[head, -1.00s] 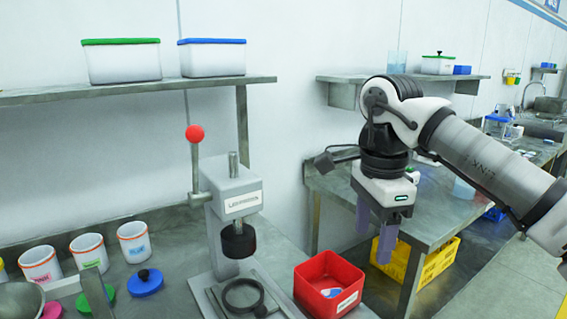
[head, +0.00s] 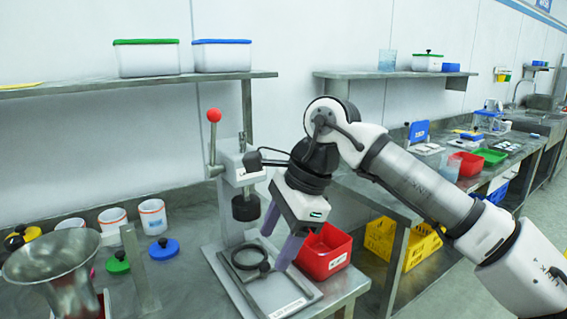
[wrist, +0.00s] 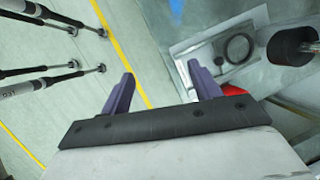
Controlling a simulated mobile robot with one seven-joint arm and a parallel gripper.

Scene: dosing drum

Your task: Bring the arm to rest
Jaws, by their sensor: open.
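My gripper (head: 281,236) is open, with nothing between its two purple fingers. In the head view it hangs tilted in front of the press (head: 240,195) and the red bin (head: 325,250), above the bench's right end. Its fingers hide part of the bin. In the wrist view the gripper (wrist: 165,88) has its fingers apart, with floor seen between them. The press base with its ring (wrist: 238,47) lies beyond the right finger.
A metal funnel (head: 60,265), white cups (head: 152,217) and lids (head: 163,248) stand on the left bench. A shelf (head: 130,86) holds white boxes. A second bench with trays (head: 490,157) and a yellow crate (head: 425,245) is at right. Floor at far right is clear.

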